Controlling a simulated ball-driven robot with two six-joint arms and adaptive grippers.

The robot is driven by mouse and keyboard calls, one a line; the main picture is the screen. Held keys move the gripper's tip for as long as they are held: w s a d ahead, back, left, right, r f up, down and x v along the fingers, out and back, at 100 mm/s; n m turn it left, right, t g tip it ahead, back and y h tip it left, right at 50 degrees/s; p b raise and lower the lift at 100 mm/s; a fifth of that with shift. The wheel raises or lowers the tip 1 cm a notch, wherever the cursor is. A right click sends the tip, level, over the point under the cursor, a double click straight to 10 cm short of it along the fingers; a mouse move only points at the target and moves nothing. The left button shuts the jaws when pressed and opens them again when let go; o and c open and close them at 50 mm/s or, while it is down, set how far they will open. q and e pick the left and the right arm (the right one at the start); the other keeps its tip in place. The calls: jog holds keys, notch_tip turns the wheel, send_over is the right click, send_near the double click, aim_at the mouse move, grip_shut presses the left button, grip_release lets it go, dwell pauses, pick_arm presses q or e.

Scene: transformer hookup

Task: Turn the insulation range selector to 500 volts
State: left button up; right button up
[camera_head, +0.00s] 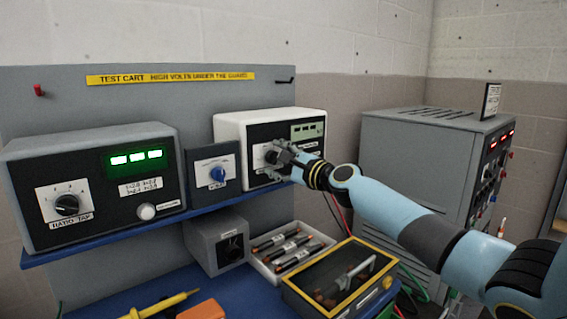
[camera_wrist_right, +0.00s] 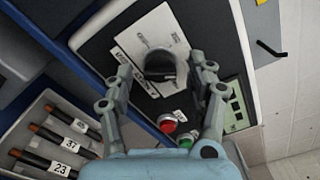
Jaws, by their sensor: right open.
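The insulation range selector is a black knob (camera_wrist_right: 160,66) on a white dial plate (camera_wrist_right: 150,40), on the dark face of the white-cased tester (camera_head: 229,126) on the shelf. In the head view the knob (camera_head: 271,157) is partly covered by my right gripper (camera_head: 284,154). In the right wrist view, the open fingers of my right gripper (camera_wrist_right: 160,68) stand on either side of the knob. I cannot tell whether they touch it. The dial's markings are too small to read. My left gripper is not in view.
A red button (camera_wrist_right: 167,124) and a green button (camera_wrist_right: 186,143) sit below the knob, close to the fingers. A blue-knobbed unit (camera_head: 214,173) and a ratio-tap box (camera_head: 95,200) stand to the left. A tray (camera_head: 263,270) of numbered rods and a yellow-framed case (camera_head: 308,303) lie below.

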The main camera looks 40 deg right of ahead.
jog(key=s, duration=0.7)
jog(key=shift+d, duration=0.25)
